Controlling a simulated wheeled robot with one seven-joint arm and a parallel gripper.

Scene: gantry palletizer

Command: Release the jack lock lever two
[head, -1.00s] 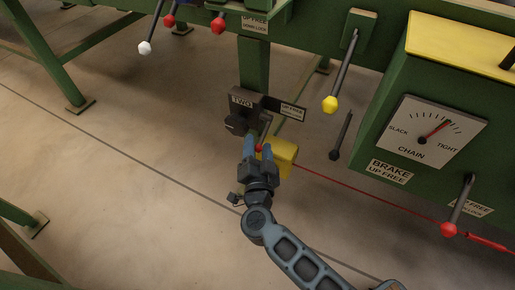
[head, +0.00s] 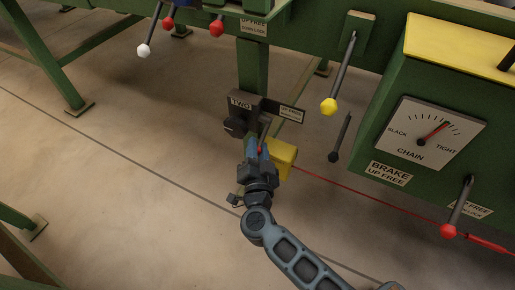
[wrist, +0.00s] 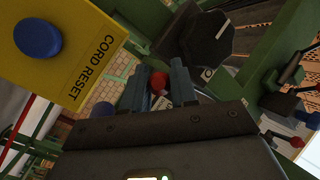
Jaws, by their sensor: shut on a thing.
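The jack lock unit marked TWO (head: 240,103) is a dark box on a green post, with an "UP FREE" plate (head: 290,115) on its right. Its lever ends in a small red knob (head: 260,151) below the box. My gripper (head: 257,150) reaches up from below and is shut on the red knob. In the wrist view the knob (wrist: 158,82) sits between the two blue-grey fingers of my gripper (wrist: 160,88). Most of the lever's shaft is hidden by the fingers.
A yellow cord reset box (wrist: 65,45) with a blue button is close beside my gripper; it shows behind it in the head view (head: 283,158). A yellow-knobbed lever (head: 329,105) and a dark lever (head: 340,138) hang to the right.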

